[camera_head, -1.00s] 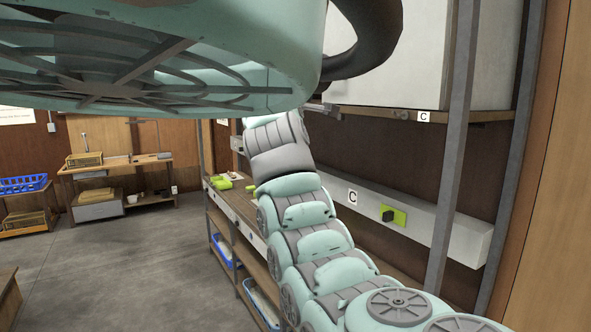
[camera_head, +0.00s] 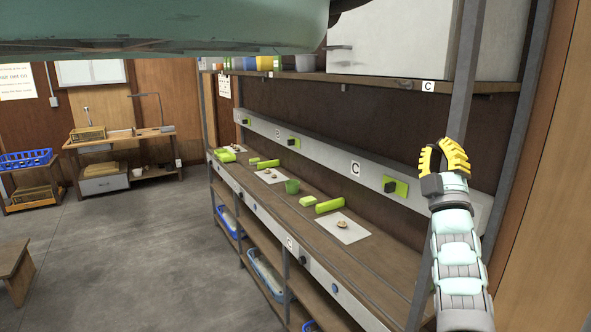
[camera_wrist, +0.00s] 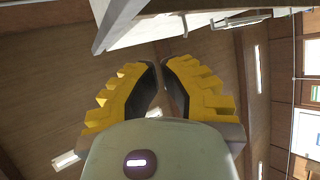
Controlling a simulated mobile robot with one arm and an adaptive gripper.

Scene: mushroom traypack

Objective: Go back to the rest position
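My gripper (camera_head: 441,148) is raised at the right of the head view, pointing up, in front of a grey shelf post. It has yellow ribbed fingers with dark inner sides. In the wrist view, my gripper (camera_wrist: 161,64) shows a narrow gap between its fingers and nothing held there. The wrist view looks up at the wooden ceiling. My arm rises from the lower right of the head view.
An upper shelf (camera_head: 400,84) holds a large white box (camera_head: 400,45). Open floor (camera_head: 130,250) lies left.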

